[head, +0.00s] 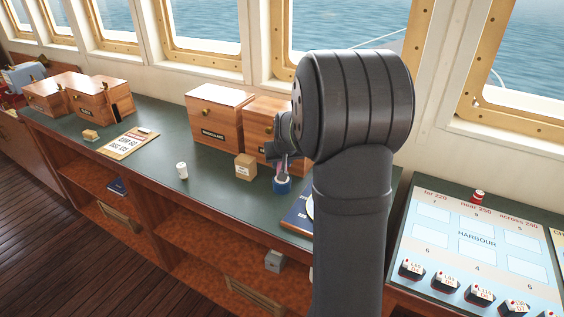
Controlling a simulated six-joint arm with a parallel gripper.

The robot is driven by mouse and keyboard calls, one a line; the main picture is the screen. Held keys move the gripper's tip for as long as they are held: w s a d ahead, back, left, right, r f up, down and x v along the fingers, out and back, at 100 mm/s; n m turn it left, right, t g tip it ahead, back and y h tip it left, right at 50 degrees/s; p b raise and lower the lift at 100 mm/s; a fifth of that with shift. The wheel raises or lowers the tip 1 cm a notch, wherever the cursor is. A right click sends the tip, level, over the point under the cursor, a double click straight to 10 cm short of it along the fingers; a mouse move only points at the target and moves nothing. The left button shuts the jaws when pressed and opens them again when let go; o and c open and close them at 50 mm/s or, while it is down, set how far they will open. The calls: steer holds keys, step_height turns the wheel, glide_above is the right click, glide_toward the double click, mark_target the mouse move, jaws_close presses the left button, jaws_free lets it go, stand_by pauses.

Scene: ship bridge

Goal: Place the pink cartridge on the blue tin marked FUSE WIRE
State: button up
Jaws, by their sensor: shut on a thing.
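The blue tin (282,187) stands on the dark green counter, to the right of a small cardboard box. Its marking is too small to read. My gripper (282,168) points down right above the tin, partly behind my own arm. It is shut on the pink cartridge (281,178), of which only a small pinkish part shows between the fingers and the tin. I cannot tell whether the cartridge touches the tin's top or hangs just above it.
A small cardboard box (245,167) stands close left of the tin, with wooden boxes (218,117) behind. A white cylinder (182,170) stands farther left. A blue book (297,216) lies at right, partly hidden by my arm. The counter (215,190) is clear in front.

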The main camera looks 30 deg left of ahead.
steer(key=o, duration=1)
steer(key=shift+f, duration=0.1)
steer(key=shift+r, duration=0.35)
steer(key=v, duration=1.1)
steer(key=shift+s+d+r, duration=0.2)
steer(key=shift+s+r, duration=0.05)
steer(key=x, duration=1.2)
steer(key=shift+w+a+f, duration=0.1)
steer(key=shift+r, duration=1.45)
steer(key=shift+o, duration=0.3)
